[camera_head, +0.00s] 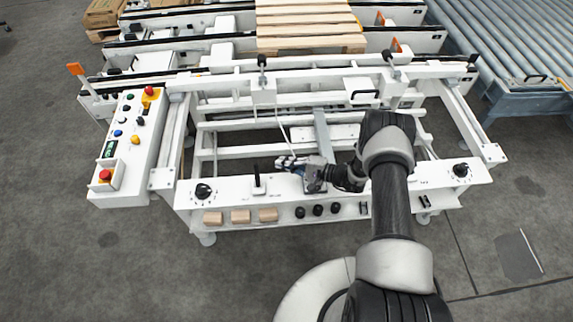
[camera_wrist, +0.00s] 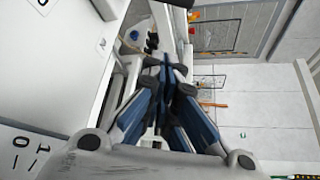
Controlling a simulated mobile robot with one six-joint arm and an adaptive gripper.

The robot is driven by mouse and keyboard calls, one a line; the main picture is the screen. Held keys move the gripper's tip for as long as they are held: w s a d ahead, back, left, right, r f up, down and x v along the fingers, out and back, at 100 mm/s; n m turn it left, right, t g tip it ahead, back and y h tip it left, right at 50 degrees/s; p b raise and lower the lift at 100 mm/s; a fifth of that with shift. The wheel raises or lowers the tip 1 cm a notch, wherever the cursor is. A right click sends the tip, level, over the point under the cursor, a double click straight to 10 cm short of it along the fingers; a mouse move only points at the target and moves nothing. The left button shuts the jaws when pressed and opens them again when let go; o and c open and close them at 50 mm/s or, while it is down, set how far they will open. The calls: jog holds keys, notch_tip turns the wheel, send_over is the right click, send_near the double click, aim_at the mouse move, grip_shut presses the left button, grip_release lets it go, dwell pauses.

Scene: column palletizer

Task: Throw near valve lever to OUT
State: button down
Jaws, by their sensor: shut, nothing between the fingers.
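A short black lever (camera_head: 257,178) stands on a white base on the front panel (camera_head: 230,188) of the white machine in the head view. It looks roughly upright; the lettering beside it is too small to read. My gripper (camera_head: 281,162) is low over the panel, pointing left, just right of and slightly behind the lever. They look apart, though depth is hard to judge. In the wrist view my gripper (camera_wrist: 168,68) has its blue-padded fingers together with nothing between them. I cannot clearly make out the lever there.
Two dial knobs (camera_head: 203,191) (camera_head: 461,170) sit at the panel's ends. Wooden blocks (camera_head: 240,216) and black knobs (camera_head: 318,210) line its front face. A button box (camera_head: 130,140) stands left. Two taller black-topped levers (camera_head: 262,62) (camera_head: 388,57) rise behind. A pallet (camera_head: 308,25) lies at the back.

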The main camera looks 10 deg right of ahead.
aim_at(257, 176)
jog(key=shift+s+a+r+b, duration=0.1)
jog(key=shift+a+b, duration=0.1)
jog(key=shift+a, duration=1.4)
jog(key=shift+s+a+r+b, duration=0.1)
jog(key=shift+a+b, duration=0.05)
jog(key=shift+a, duration=1.45)
